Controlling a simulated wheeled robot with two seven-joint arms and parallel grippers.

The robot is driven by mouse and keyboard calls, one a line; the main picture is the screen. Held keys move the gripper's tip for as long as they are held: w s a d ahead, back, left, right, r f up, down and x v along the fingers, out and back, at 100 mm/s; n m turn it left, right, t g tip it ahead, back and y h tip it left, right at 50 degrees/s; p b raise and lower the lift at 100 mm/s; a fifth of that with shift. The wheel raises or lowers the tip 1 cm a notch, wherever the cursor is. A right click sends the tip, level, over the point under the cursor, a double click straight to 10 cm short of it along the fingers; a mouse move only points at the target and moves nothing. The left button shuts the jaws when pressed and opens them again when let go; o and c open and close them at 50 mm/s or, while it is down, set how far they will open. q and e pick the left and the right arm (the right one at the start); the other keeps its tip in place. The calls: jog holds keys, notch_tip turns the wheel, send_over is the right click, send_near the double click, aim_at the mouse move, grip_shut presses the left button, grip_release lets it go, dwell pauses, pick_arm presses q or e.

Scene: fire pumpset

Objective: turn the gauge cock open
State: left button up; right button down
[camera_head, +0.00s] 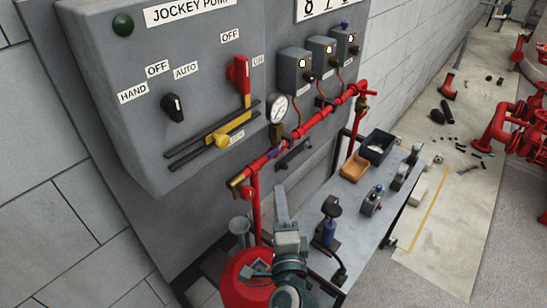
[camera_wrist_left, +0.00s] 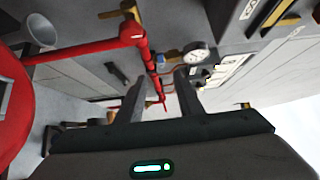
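The round white pressure gauge (camera_head: 277,108) stands above the red pipe in the head view, with a brass fitting (camera_head: 277,131) below it. A small blue part (camera_head: 273,153), which may be the cock's handle, sits at the pipe below the fitting. My right gripper is not in view.
The red pipe (camera_head: 318,119) runs along the panel, with a red upright (camera_head: 255,208) close to my left gripper. A grey control cabinet (camera_head: 160,70) juts out at left. A table (camera_head: 350,235) holding small items and bins stands at right.

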aim_at(273, 154)
pick_arm(q)
jog(key=w, duration=0.5)
jog(key=w+a+b, duration=0.1)
jog(key=w, duration=0.4)
jog(key=w+a, duration=0.1)
jog(key=w, duration=0.4)
jog(key=shift+w+a+b, duration=0.25)
jog(key=shift+w+b, duration=0.1)
jog(key=shift+b, duration=0.05)
grip_shut()
